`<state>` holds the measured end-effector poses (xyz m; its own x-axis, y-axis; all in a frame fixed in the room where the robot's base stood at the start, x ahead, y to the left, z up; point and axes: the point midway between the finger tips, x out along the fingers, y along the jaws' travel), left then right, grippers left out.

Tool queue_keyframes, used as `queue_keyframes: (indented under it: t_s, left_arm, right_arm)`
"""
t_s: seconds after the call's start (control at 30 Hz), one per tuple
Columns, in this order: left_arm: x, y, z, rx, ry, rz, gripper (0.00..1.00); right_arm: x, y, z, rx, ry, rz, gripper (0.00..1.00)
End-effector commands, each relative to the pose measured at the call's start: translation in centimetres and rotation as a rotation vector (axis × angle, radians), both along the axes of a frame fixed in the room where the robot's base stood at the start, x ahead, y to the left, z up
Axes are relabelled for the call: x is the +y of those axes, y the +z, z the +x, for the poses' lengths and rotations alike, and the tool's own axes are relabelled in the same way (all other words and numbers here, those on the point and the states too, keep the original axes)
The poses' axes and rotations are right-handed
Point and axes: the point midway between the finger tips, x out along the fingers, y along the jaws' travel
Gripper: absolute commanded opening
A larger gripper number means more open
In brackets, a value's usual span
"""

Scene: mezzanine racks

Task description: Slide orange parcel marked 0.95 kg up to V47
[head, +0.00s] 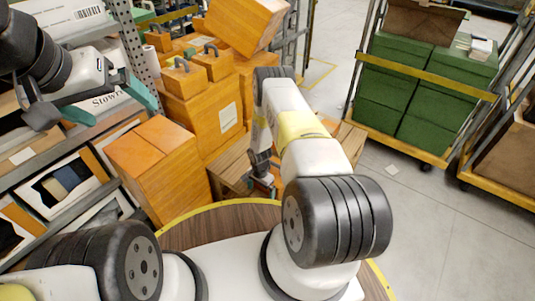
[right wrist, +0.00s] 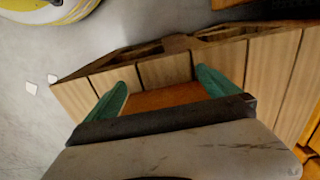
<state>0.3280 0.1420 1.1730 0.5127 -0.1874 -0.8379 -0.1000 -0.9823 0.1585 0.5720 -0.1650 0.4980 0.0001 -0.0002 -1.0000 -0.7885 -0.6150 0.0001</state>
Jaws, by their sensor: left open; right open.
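Several orange parcels are stacked at the centre left of the head view, including a large one with a white label (head: 228,115) and a lower one in front (head: 158,165). No 0.95 kg mark or V47 sign is readable. My right gripper (head: 262,182) reaches down beside a wooden slatted platform (head: 228,172). In the right wrist view its teal fingers (right wrist: 165,97) are open and spread, with a flat orange-brown surface (right wrist: 165,98) showing between them; I cannot tell whether they touch it. My left gripper (head: 125,92) is open and empty in front of the shelf rack.
A shelf rack (head: 70,118) with filled bins stands on the left. A wheeled cage cart with green boxes (head: 415,95) stands at the back right, and another cart with a brown box (head: 512,130) at the right edge. Grey floor (head: 440,215) is clear at the right.

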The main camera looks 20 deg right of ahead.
Motion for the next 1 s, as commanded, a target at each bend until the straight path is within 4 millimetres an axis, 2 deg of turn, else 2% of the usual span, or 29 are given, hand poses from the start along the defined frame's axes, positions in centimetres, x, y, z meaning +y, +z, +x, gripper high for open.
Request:
queue_keyframes:
  t_s: [1.0]
  left_arm:
    - [0.0, 0.0, 0.0, 0.000, 0.000, 0.000, 1.00]
  right_arm:
    - [-3.8, 0.0, 3.0, -0.001, -0.002, 0.000, 1.00]
